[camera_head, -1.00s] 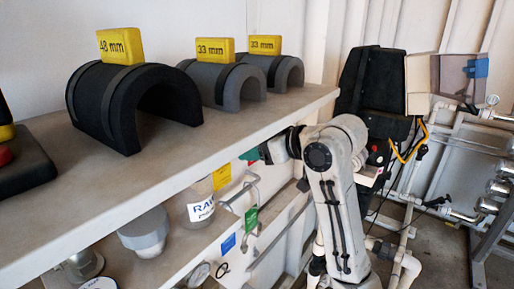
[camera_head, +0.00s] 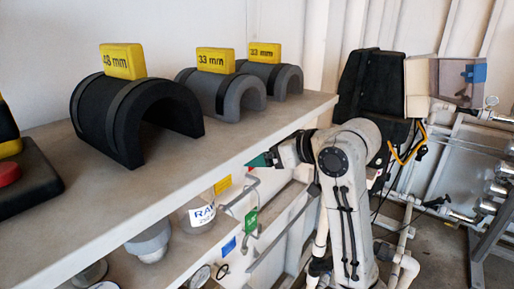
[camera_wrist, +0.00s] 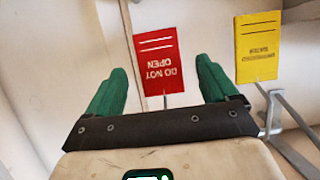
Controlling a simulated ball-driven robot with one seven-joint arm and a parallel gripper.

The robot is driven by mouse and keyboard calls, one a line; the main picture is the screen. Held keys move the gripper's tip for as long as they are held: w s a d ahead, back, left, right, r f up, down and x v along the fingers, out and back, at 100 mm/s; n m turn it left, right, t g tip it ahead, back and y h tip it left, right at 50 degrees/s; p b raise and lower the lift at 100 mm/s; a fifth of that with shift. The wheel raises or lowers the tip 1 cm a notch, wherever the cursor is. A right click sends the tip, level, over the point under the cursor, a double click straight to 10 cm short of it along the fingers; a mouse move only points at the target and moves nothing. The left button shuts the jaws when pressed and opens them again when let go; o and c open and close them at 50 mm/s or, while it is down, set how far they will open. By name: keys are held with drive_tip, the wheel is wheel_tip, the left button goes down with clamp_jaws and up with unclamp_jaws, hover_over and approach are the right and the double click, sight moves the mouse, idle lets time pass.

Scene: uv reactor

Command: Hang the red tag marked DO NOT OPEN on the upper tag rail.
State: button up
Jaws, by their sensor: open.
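The red tag marked DO NOT OPEN (camera_wrist: 158,62) shows in the wrist view, upside down in the picture, with a thin stem at its lower edge. My gripper (camera_wrist: 162,78) is open, with one green finger on each side of the tag in the picture. Neither finger visibly touches it; I cannot tell if it lies between the fingertips or beyond them. I cannot tell which bar is the upper tag rail.
A yellow tag (camera_wrist: 257,47) hangs beside grey bars (camera_wrist: 290,140). In the head view a green tag (camera_head: 251,220) and a blue tag (camera_head: 228,246) hang below the shelf (camera_head: 170,175). The shelf carries black and grey arches. Pipework (camera_head: 465,140) stands at right.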

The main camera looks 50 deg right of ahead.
drive_tip(key=p+v, duration=0.6)
drive_tip(key=v, duration=0.2)
drive_tip(key=s+a+f+m+g+y+b, duration=0.15)
drive_tip(key=a+f, duration=0.25)
drive_tip(key=f, duration=0.5)
drive_tip(key=s+a+f+g+b, duration=0.1)
drive_tip(key=a+f+g, duration=0.2)
drive_tip(key=a+f, duration=0.35)
drive_tip(key=s+a+f+m+g+b, duration=0.1)
drive_tip(key=a+f+g, duration=0.15)
drive_tip(key=f, duration=0.75)
drive_tip(key=s+a+f+g+h+b, duration=0.1)
drive_tip(key=s+a+f+g, duration=0.1)
drive_tip(key=s+f, duration=0.5)
drive_tip(key=s+a+f+n+g+h+b, duration=0.1)
drive_tip(key=s+a+f+g, duration=0.1)
drive_tip(key=s+f, duration=0.5)
drive_tip(key=shift+s+f+g, duration=0.25)
drive_tip(key=shift+f+g, duration=0.05)
drive_tip(key=shift+g, duration=0.4)
drive_tip(key=shift+a, duration=0.1)
